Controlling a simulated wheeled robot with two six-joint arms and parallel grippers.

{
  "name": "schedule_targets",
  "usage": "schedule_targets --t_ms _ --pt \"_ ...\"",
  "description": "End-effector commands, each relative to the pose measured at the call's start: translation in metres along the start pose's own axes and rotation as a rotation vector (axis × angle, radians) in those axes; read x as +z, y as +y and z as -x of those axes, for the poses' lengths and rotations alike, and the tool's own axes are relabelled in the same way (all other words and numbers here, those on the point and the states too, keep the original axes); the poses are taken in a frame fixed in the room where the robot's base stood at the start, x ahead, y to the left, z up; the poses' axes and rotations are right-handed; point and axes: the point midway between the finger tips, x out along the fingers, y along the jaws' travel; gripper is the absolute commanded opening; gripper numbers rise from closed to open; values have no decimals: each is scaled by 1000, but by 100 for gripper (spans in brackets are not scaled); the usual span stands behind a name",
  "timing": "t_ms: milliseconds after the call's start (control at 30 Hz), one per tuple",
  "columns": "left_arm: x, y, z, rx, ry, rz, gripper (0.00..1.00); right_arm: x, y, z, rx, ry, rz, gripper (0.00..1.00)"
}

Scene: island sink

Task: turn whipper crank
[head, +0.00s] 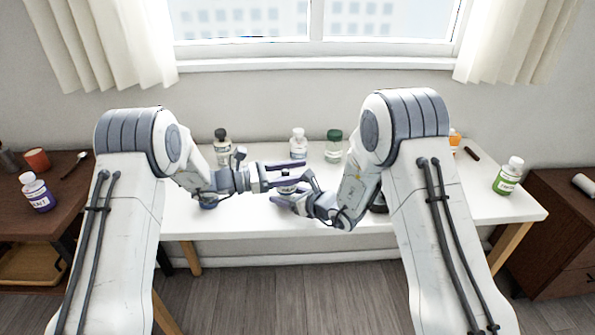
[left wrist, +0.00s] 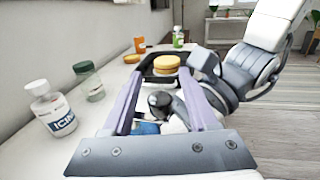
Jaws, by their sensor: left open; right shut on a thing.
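The whipper (head: 287,178) stands on the white table between my two grippers, a small pale body with a dark top, mostly hidden by the fingers. In the left wrist view its black round knob (left wrist: 159,100) shows between my left fingers. The crank's full shape cannot be made out. My left gripper (head: 300,171) is open, its purple-grey fingers pointing right at either side of the whipper's top without closing on it. My right gripper (head: 287,190) comes from the right, lower down, and is shut on what looks like the whipper's body; the contact is partly hidden.
Behind the grippers stand a dark-capped bottle (head: 221,147), a white icing bottle (head: 298,143) and a green-lidded jar (head: 333,146). A black tray (left wrist: 148,76) bears yellow round pieces (left wrist: 166,63). A green-labelled bottle (head: 508,176) stands at the table's right end.

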Motion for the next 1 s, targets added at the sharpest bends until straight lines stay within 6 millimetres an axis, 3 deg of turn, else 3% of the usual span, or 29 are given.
schedule_targets --t_ms 33,167,200,867,900,967,1000 --pt "0 0 0 0 0 0 55 1 0 0 0 -1 0 9" --pt "0 0 0 0 0 0 6 1 0 0 0 -1 0 9" --pt "0 0 0 0 0 0 0 1 0 0 0 -1 0 9" --pt "0 -2 5 -122 1 1 0 0 0 0 0 -1 0 9" --pt "-1 -2 5 -122 1 1 32 1 0 0 0 -1 0 9" --pt "0 -2 5 -122 1 1 55 0 0 0 0 -1 0 9" --pt "0 -2 5 -122 1 1 59 0 0 0 0 -1 0 9"
